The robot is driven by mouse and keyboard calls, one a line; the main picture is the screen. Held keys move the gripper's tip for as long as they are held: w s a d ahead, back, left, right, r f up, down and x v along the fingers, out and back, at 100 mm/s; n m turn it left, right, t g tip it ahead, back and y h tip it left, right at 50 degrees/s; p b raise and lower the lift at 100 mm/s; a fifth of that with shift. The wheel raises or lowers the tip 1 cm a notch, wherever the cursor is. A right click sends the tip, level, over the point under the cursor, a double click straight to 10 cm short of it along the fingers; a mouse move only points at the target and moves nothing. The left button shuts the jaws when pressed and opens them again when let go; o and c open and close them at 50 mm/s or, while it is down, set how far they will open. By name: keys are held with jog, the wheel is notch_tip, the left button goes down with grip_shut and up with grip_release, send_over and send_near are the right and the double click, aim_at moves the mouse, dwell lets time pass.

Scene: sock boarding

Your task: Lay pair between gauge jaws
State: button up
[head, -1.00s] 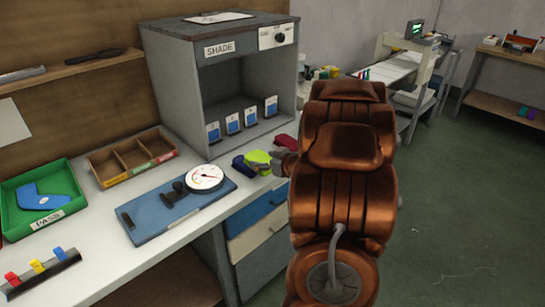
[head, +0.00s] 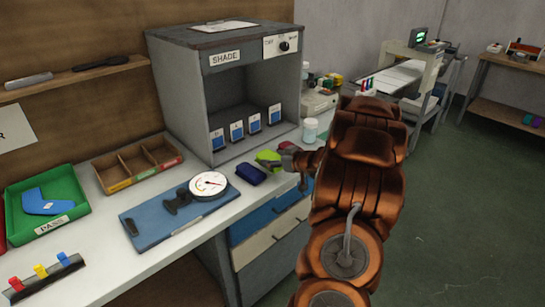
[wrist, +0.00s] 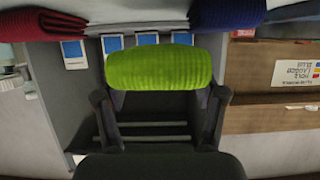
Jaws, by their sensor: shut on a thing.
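A lime green rolled sock pair (head: 268,156) is between the fingers of my gripper (head: 287,158), which is shut on it above the bench. In the wrist view the ribbed green pair (wrist: 160,68) spans both fingers of my gripper (wrist: 163,98). The gauge (head: 180,208) is a blue plate with a white dial (head: 208,184) and dark jaw blocks (head: 178,202), left of my gripper. Its jaw gap is too small to judge. A navy rolled pair (head: 251,174) lies between gauge and gripper.
The grey SHADE cabinet (head: 224,58) stands behind, with several blue cards inside. A wooden divided tray (head: 138,166) and a green PASS tray (head: 47,204) are on the left. A white bottle (head: 310,130) stands behind my gripper.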

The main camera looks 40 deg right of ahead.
aim_at(272, 157)
jog(key=shift+w+d+f+p, duration=0.1)
jog(key=shift+w+d+p, duration=0.05)
jog(key=shift+w+d, duration=0.6)
jog(key=shift+w+d+f+p, duration=0.1)
jog(key=shift+w+d+p, duration=0.1)
jog(key=shift+w+d, duration=0.5)
jog(key=shift+w+d+f+p, duration=0.15)
jog(key=shift+w+d, duration=0.3)
jog(key=shift+w, duration=0.6)
jog(key=shift+f, duration=1.65)
jog(key=shift+f, duration=0.15)
jog(key=o, duration=1.1)
jog(key=shift+o, duration=0.2)
jog(key=shift+r, duration=0.2)
jog(key=v, duration=1.2)
jog(key=shift+b, duration=0.45)
jog(key=shift+f, duration=0.1)
